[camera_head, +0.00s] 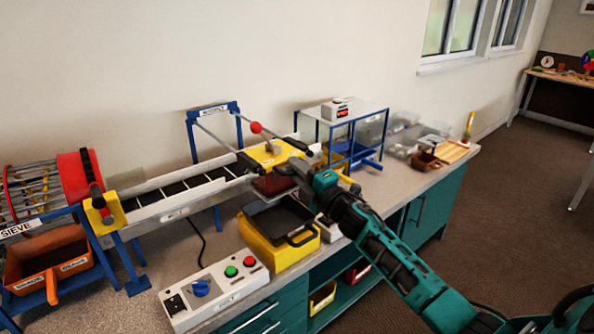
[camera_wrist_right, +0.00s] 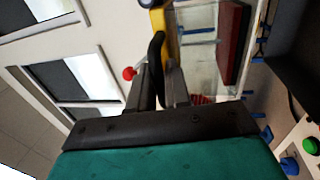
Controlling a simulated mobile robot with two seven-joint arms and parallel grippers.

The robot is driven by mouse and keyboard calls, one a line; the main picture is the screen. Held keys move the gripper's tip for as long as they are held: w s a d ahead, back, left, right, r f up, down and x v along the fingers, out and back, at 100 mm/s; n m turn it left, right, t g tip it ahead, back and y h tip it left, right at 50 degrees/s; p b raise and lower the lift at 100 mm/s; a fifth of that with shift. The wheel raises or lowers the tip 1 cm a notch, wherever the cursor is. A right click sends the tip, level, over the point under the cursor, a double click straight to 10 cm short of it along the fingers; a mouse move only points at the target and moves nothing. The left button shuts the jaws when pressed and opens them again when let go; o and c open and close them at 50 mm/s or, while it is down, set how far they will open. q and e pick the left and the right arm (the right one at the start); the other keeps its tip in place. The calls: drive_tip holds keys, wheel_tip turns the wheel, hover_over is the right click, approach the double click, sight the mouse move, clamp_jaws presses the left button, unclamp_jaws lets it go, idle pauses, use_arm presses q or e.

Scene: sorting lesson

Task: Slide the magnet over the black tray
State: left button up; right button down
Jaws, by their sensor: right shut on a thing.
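The magnet's yellow carriage (camera_head: 268,153) sits on the frame at the right end of the conveyor, with a dark red block (camera_head: 273,185) at its front side. The dark red block also shows in the wrist view (camera_wrist_right: 234,42). My right gripper (camera_head: 300,167) is shut on the black handle (camera_wrist_right: 156,62), beside the yellow part. The black tray (camera_head: 277,222) rests on a yellow box in front of the conveyor; the dark red block appears at its rear edge. In the wrist view the tray (camera_wrist_right: 292,50) is at the right. My left gripper is not in view.
A control box (camera_head: 215,289) with buttons stands in front of the conveyor (camera_head: 175,199). A red-knobbed lever (camera_head: 256,128) rises behind the carriage. A blue-framed glass-topped stand (camera_head: 350,125) is behind to the right. The sieve drum (camera_head: 75,178) is at the left.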

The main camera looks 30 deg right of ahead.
drive_tip(key=shift+f, duration=0.25)
drive_tip(key=c, duration=1.3)
unclamp_jaws()
drive_tip(key=shift+s+r, duration=0.2)
drive_tip(key=v, duration=1.3)
drive_tip(key=shift+b, duration=0.35)
drive_tip(key=s+a+f+m+g, duration=0.4)
drive_tip(key=s+a+f+m, duration=0.4)
drive_tip(key=f, duration=0.3)
drive_tip(key=s+a+f+m+g, duration=0.5)
drive_tip(key=s+a+f+m, duration=0.4)
drive_tip(key=a+f, duration=0.2)
drive_tip(key=shift+s+f+h, duration=0.35)
drive_tip(key=shift+f+h, duration=0.05)
drive_tip(key=shift+f, duration=0.15)
